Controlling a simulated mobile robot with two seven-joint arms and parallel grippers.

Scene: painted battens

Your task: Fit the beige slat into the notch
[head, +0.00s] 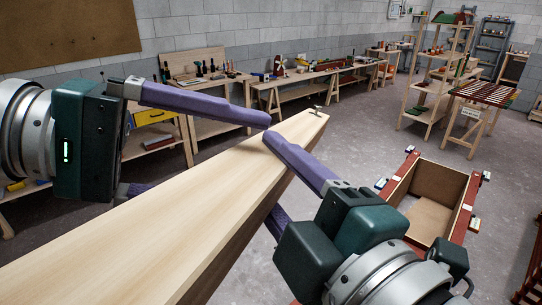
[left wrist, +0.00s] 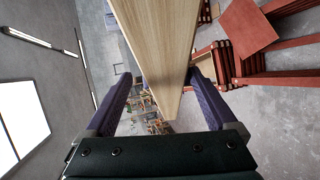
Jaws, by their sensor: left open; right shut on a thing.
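The beige slat (head: 150,225) is a long, wide board running from the lower left to the middle of the head view. In the left wrist view the slat (left wrist: 158,40) lies between my left gripper's purple fingers. My left gripper (left wrist: 160,82) is open around it. In the head view one left finger shows above the slat and the other partly behind it. My right gripper (head: 269,172) is shut on the slat near its far end, one finger over the top, the other by the side face. I cannot make out the notch.
An open wooden box (head: 468,205) with red-brown sides and clamp-like pieces at its corners stands right of the slat. Workbenches (head: 320,72) line the back wall, and shelves (head: 436,85) stand at the back right. Grey floor between is clear.

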